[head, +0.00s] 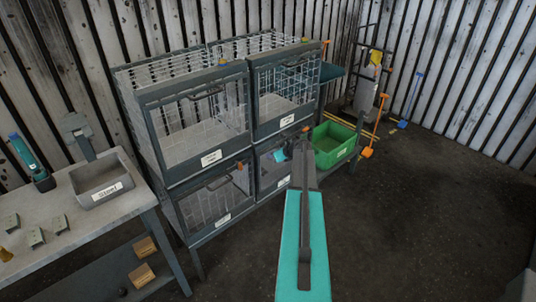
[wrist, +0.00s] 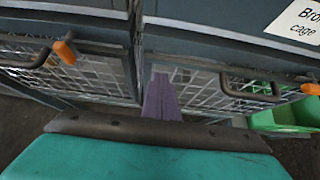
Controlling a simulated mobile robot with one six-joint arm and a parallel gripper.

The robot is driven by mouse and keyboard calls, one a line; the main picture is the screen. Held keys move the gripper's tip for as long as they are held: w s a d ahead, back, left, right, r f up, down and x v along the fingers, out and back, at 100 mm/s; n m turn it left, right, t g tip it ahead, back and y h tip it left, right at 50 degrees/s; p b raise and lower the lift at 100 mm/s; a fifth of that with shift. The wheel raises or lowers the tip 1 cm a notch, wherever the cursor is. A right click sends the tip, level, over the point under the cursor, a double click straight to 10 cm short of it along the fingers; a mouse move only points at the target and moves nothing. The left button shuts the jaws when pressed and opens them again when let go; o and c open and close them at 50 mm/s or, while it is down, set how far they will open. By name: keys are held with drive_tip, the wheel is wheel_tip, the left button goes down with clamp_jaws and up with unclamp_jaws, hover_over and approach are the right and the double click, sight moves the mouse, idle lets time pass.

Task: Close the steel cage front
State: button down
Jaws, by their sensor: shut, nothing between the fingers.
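Wire cages in dark frames stand two over two: upper left (head: 195,110), upper right (head: 286,92), lower left (head: 208,200) and lower right (head: 268,172). Their small labels are too blurred in the head view to tell which is the steel cage. I cannot tell for sure which front stands open. My gripper (head: 304,152) is shut and empty, in front of the lower right cage. In the wrist view, its fingers (wrist: 161,98) point between two mesh fronts. A dark handle (wrist: 250,90) is to their right. An orange latch (wrist: 65,50) is to their left.
A green bin (head: 334,152) stands right of the cages. A grey workbench (head: 75,225) with a labelled grey tray (head: 103,190) is at the left. Orange (head: 374,128) and blue (head: 411,100) long-handled tools lean at the back. The floor at right is clear.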

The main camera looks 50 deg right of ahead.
drive_tip(key=b+v, duration=0.3)
drive_tip(key=v, duration=0.7)
drive_tip(key=shift+w+d+r, duration=0.15)
drive_tip(key=shift+w+r, duration=0.15)
drive_tip(key=shift+r, duration=0.05)
